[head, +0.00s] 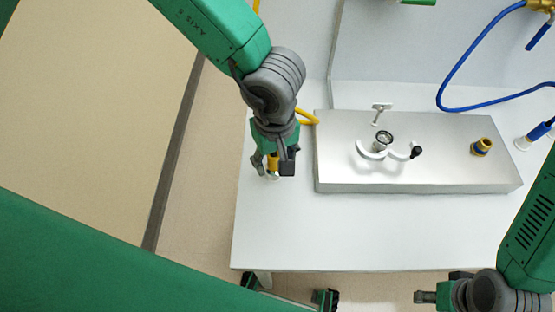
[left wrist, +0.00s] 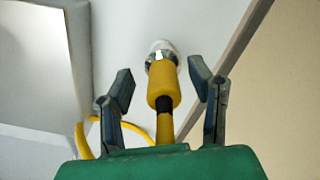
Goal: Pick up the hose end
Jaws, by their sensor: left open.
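The yellow hose end (left wrist: 163,85) has a thick yellow sleeve and a dark lower part. Its far tip meets a small white round piece (left wrist: 160,48). My left gripper (head: 275,168) is open over the left part of the table. In the left wrist view its two fingers (left wrist: 165,90) stand on either side of the hose end, with gaps visible on both sides. In the head view the hose end (head: 272,162) is partly hidden by the gripper. My right gripper (head: 428,297) is at the bottom right, off the table's front; its jaw opening is unclear.
A metal box (head: 340,168) on the white table (head: 330,235) carries a gauge-like fitting with white handles (head: 382,146) and a brass port (head: 482,147). A blue hose (head: 450,80) hangs at right; a blue hose end (head: 537,133) stands in a white holder. The table front is clear.

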